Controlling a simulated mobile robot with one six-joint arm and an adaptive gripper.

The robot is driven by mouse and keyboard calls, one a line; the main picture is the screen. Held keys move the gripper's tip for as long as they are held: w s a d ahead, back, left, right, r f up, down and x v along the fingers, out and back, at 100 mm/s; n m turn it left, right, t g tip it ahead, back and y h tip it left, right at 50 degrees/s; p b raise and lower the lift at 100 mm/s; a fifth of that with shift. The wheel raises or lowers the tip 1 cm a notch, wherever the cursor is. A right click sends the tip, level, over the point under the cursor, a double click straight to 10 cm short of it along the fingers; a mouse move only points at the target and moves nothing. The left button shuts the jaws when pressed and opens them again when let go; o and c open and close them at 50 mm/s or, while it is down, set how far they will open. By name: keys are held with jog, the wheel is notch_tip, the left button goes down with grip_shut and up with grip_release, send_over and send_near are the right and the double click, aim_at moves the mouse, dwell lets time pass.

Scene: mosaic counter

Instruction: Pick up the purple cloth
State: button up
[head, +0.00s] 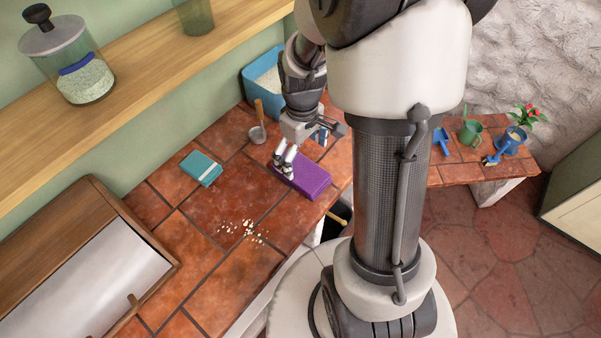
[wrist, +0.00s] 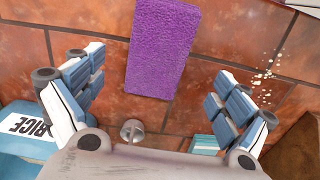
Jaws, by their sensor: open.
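The purple cloth (head: 305,177) lies folded in a rectangle on the tiled counter, near its front edge. In the wrist view the purple cloth (wrist: 162,48) is upper middle, running out of the top of the picture. My gripper (head: 287,160) is over the cloth's left end in the head view and hides part of it. In the wrist view my gripper (wrist: 150,90) has its two fingers spread wide, one on each side of the cloth, with nothing between them. I cannot tell how high the fingertips are above the cloth.
A metal scoop (head: 257,133) and a blue rice bin (head: 253,82) stand behind the gripper. A teal folded cloth or book (head: 201,168) lies to the left. Pale crumbs (head: 241,233) are scattered on the counter. A wooden bread box (head: 85,265) stands at lower left.

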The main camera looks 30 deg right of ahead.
aim_at(301, 170)
notch_tip(301, 170, down, 7)
jog(key=b, duration=0.2)
jog(key=shift+w+d+r+b, duration=0.1)
jog(key=shift+w+r+b, duration=0.1)
jog(key=shift+b, duration=0.1)
jog(key=shift+s+r, duration=0.1)
jog(key=c, duration=1.2)
jog(key=shift+o, duration=0.2)
jog(key=shift+r, duration=0.1)
notch_tip(301, 170, up, 20)
jog(key=p, duration=0.6)
jog(key=shift+p, duration=0.35)
